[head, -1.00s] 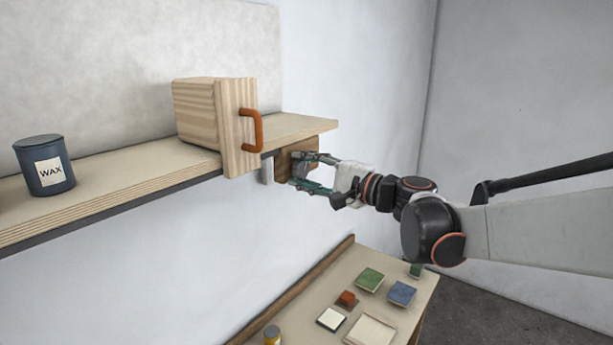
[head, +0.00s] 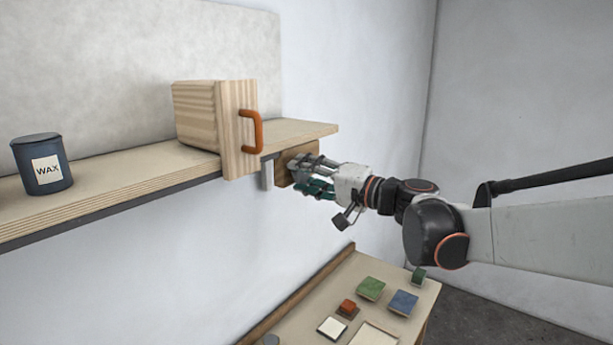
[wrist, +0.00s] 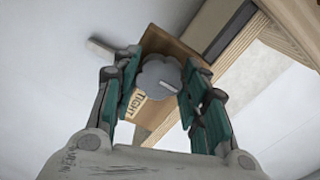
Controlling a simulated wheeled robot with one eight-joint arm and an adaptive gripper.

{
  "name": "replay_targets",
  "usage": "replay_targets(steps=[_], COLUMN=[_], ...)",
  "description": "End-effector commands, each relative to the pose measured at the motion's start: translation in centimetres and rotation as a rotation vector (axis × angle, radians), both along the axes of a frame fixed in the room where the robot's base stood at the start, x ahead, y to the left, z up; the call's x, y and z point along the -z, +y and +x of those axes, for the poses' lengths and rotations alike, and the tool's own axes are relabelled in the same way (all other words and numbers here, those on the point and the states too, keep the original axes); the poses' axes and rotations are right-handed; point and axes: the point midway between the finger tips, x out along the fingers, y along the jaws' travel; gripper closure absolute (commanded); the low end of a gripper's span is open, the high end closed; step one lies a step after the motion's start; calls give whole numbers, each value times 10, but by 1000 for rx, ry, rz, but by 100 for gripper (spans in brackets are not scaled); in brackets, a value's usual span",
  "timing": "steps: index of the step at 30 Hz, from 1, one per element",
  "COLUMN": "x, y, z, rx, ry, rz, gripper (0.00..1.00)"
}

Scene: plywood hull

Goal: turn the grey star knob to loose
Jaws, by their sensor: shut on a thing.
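The grey star knob (wrist: 160,76) sits on a wooden block (wrist: 150,123) below the shelf. In the wrist view the knob lies between the two green fingers of my gripper (wrist: 160,84), which is shut on its sides. A label reading TIGHT (wrist: 138,101) is on the block at the knob's lower left. No loose label can be made out. In the head view my gripper (head: 305,178) is at the block (head: 285,165) and its fingers hide the knob.
A wooden box (head: 205,115) with an orange handle (head: 257,130) sits on the shelf (head: 110,192) left of the block. A blue WAX tin (head: 42,165) stands farther left. Below is a table with coloured tiles (head: 403,302). A grey bracket (head: 267,173) is close beside the block.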

Motion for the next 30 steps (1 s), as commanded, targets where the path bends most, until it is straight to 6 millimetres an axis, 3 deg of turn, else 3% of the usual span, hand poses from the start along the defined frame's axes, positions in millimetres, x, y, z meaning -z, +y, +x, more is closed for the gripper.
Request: replay_targets(steps=[11,12,23,30], x=[0,0,0,0], y=[0,0,-2,-29], z=[0,0,-1,-22], rx=[0,0,1,3], ry=[-2,-2,-2,-2], rz=[-2,-2,-1,-1], gripper=[84,55,55,55])
